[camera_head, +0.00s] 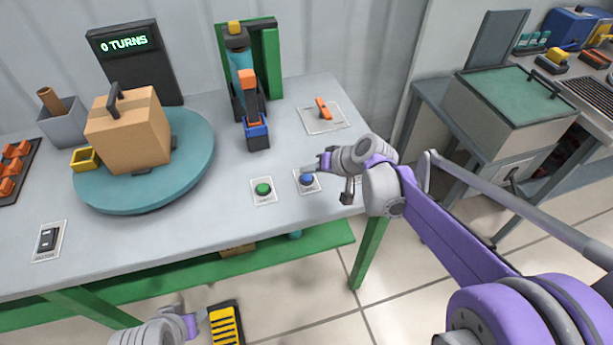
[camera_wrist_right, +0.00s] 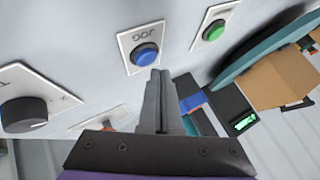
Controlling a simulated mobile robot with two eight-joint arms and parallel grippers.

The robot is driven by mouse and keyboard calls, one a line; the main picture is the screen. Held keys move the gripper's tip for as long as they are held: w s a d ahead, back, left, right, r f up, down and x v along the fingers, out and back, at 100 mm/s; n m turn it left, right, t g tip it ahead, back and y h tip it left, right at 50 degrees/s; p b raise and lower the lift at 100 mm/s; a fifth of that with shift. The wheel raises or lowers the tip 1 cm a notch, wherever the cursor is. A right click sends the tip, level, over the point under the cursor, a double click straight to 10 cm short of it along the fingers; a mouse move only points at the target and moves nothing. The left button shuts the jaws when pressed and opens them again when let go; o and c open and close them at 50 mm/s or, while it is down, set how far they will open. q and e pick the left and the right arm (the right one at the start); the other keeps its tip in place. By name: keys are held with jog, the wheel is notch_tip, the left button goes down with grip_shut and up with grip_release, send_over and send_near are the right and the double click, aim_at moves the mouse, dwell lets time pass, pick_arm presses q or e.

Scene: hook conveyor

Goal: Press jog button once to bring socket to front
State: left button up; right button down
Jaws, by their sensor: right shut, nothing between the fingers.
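The jog button is a blue button (camera_head: 306,180) on a white plate on the table; it also shows in the right wrist view (camera_wrist_right: 146,54), with the label JOG. My right gripper (camera_head: 322,165) is shut and empty, its tips close to the blue button. In the right wrist view the closed fingers (camera_wrist_right: 160,78) point at the plate's lower edge; I cannot tell if they touch. A yellow open square piece (camera_head: 85,160), possibly the socket, sits at the left of the turntable (camera_head: 140,200). My left gripper (camera_head: 193,322) is low at the bottom edge, its fingers unclear.
A green button (camera_head: 263,188) is just left of the blue one. A cardboard box (camera_head: 130,130) with a black handle stands on the turntable. The display (camera_head: 125,43) reads 0 TURNS. A green-framed fixture (camera_head: 250,90) stands behind. A black knob (camera_wrist_right: 28,113) shows in the wrist view.

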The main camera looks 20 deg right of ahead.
aim_at(310, 180)
jog(key=shift+f, duration=0.1)
jog(key=shift+f, duration=0.35)
jog(key=shift+f+b, duration=0.45)
jog(key=shift+b, duration=0.05)
dwell(0.6)
jog(key=shift+r, duration=0.1)
jog(key=shift+r+p, duration=0.7)
jog(key=shift+r, duration=0.05)
jog(key=shift+r+p, duration=1.85)
jog(key=shift+r, duration=0.75)
jog(key=shift+f, duration=0.1)
